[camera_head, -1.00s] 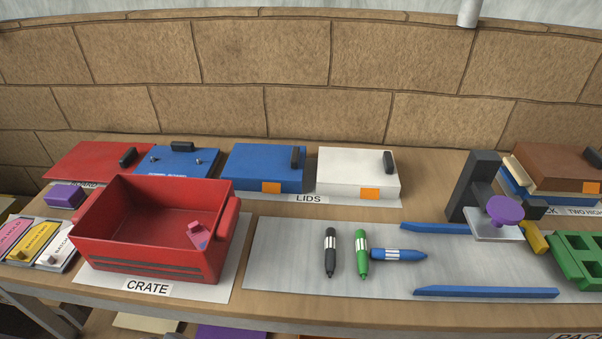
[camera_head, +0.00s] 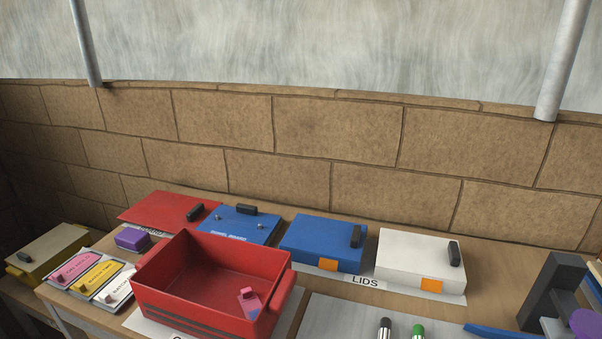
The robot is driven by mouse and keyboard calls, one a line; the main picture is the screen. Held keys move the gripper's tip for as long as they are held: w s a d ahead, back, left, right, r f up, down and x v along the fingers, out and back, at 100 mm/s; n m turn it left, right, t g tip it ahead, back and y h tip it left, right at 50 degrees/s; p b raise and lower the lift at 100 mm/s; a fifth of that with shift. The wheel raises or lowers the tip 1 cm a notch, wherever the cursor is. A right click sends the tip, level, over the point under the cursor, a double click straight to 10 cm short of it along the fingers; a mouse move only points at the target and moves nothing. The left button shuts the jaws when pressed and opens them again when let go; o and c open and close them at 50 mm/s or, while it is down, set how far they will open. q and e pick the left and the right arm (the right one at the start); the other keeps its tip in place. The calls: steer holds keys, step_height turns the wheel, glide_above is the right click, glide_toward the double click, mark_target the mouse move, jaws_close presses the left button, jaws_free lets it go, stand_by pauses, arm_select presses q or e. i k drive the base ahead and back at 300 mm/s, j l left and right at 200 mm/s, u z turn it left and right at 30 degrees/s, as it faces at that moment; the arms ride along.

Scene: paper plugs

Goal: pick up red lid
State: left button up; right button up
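A flat red lid (camera_head: 158,210) with a black handle (camera_head: 195,212) lies at the back left of the table, behind the red crate. The blue signal board (camera_head: 238,224) sits just to its right, and the crate hides part of the space in front. Neither of my grippers shows in the head view.
The open red crate (camera_head: 160,291) holds a small pink and blue piece (camera_head: 249,302). A blue lid (camera_head: 318,240) and a white lid (camera_head: 415,258) stand right of the board. A purple block (camera_head: 132,238) and several labelled cards (camera_head: 96,272) lie left. A brick wall (camera_head: 330,150) rises behind.

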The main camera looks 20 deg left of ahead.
mark_target(167, 212)
steer(key=k+j+u, duration=0.1)
steer(key=j+u, duration=0.25)
steer(key=j, duration=0.15)
steer(key=j+u, duration=0.35)
steer(key=k+j, duration=0.05)
steer(key=j, duration=0.1)
